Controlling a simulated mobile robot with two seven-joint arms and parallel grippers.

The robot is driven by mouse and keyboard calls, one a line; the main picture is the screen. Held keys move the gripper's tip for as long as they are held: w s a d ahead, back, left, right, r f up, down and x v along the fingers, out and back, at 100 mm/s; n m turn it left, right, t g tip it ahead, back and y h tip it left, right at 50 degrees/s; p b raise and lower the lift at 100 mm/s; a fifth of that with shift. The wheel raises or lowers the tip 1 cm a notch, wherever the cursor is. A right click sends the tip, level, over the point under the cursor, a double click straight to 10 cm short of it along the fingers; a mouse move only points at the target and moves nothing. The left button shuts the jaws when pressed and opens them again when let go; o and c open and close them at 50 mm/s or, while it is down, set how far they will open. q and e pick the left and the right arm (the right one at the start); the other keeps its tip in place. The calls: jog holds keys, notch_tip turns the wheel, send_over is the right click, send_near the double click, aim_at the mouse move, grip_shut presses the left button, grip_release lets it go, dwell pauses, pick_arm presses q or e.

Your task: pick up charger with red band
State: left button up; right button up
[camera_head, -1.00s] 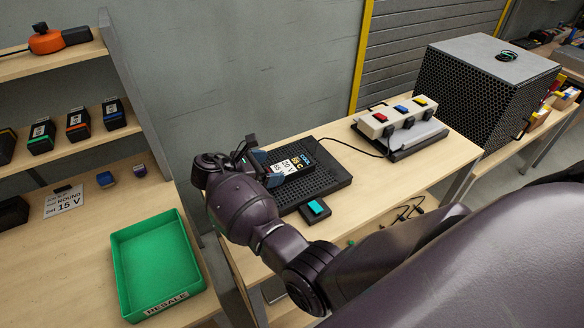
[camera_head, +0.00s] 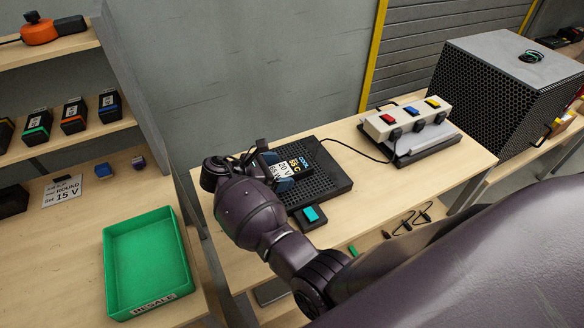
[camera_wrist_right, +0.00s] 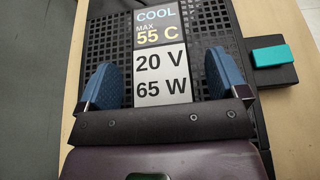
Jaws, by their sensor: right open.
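Several dark chargers stand on the left shelf. One has an orange-red band (camera_head: 73,120), between one with a green band (camera_head: 36,132) and one with a blue band (camera_head: 109,108). I cannot tell whether the orange-red one is the red-banded charger. My right gripper (camera_head: 278,170) is open over a black perforated pad (camera_head: 325,180). In the right wrist view its two blue fingers (camera_wrist_right: 163,82) are apart on either side of a label (camera_wrist_right: 160,62) reading COOL MAX 55 C, 20 V 65 W. No charger shows between them. My left gripper is not in view.
A green RESALE tray (camera_head: 150,262) lies on the left table near a ROUND 15 V card (camera_head: 64,192). A small box with a teal button (camera_head: 312,214) sits before the pad. A socket block (camera_head: 408,119) and a mesh cage (camera_head: 490,100) stand to the right.

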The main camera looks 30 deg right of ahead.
jog(key=shift+d+f, duration=0.1)
jog(key=shift+d, duration=0.1)
jog(key=shift+a, duration=0.1)
jog(key=shift+c, duration=1)
jog(key=c, duration=1)
